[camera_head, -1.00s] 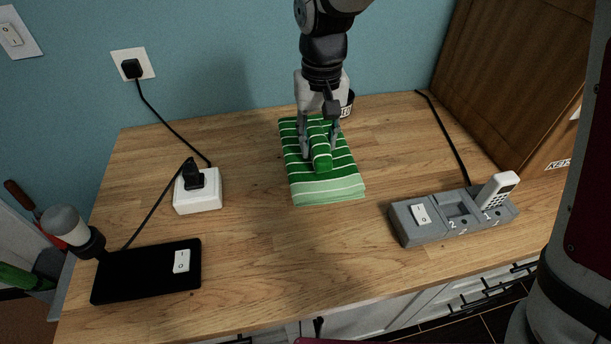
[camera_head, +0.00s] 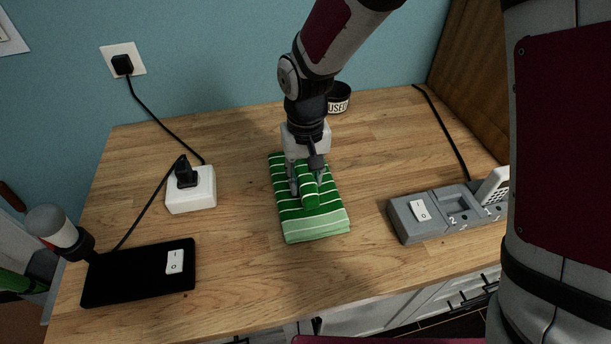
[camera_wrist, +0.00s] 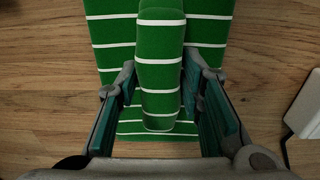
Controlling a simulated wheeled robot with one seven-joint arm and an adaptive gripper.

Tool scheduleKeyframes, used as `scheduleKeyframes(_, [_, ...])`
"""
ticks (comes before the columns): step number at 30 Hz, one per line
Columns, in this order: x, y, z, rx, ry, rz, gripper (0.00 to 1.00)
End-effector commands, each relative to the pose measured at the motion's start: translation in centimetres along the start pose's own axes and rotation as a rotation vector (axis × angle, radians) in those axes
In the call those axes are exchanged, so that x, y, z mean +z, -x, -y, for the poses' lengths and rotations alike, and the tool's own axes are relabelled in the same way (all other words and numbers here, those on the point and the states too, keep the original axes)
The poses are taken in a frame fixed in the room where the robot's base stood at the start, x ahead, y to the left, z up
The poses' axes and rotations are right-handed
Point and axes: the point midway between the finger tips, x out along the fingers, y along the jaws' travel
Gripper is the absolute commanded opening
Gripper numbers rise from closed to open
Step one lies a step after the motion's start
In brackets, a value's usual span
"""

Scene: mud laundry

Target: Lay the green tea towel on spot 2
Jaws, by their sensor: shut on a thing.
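The green tea towel (camera_head: 316,228), with white stripes and a paler front band, is a folded stack with a raised roll on top. It is near the middle of the wooden worktop. My gripper (camera_head: 308,188) points down over it and is shut on the raised roll. In the wrist view the roll of the towel (camera_wrist: 160,88) is between the two fingers. Whether the towel's underside touches the wood cannot be told. A grey holder (camera_head: 408,223) at the right has recesses marked with numbers, one of them 2. I see no other mark reading 2.
A black tub (camera_head: 339,97) labelled "USED" stands at the back. A white handset (camera_head: 494,187) sits in the holder. Bare wood surrounds the towel.

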Motion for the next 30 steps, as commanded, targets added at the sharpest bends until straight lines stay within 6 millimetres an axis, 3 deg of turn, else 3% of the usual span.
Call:
scheduleKeyframes(11, [-0.1, -0.5, 0.0, 0.000, 0.000, -0.001, 0.04])
scheduleKeyframes(12, [0.0, -0.5, 0.0, 0.000, 0.000, -0.001, 0.41])
scheduleKeyframes(14, [0.0, -0.5, 0.0, 0.000, 0.000, -0.001, 0.55])
scheduleKeyframes(24, [0.0, -0.2, 0.0, 0.000, 0.000, -0.001, 0.55])
scheduleKeyframes(30, [-0.1, 2.0, 0.0, -0.001, 0.001, -0.006, 0.55])
